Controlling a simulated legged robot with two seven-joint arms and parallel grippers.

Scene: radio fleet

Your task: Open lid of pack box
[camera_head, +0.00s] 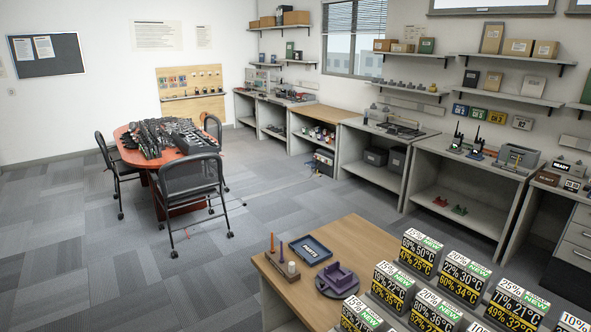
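No box in view can be read as the pack box. A grey box (517,157) stands on the right-hand bench, and I cannot tell whether its lid is open or shut. Two dark boxes, one of them here (376,157), sit on a lower shelf further back. Several cardboard boxes, such as this one (518,47), lie on the wall shelves. Neither of my grippers nor my arms is in view.
A wooden desk (340,240) in front holds a parts tray (310,250), a purple fixture (337,280) and several display signs (462,280). A red table (130,155) with many dark devices and black chairs (192,180) stands left. The carpet (80,240) at front left is clear.

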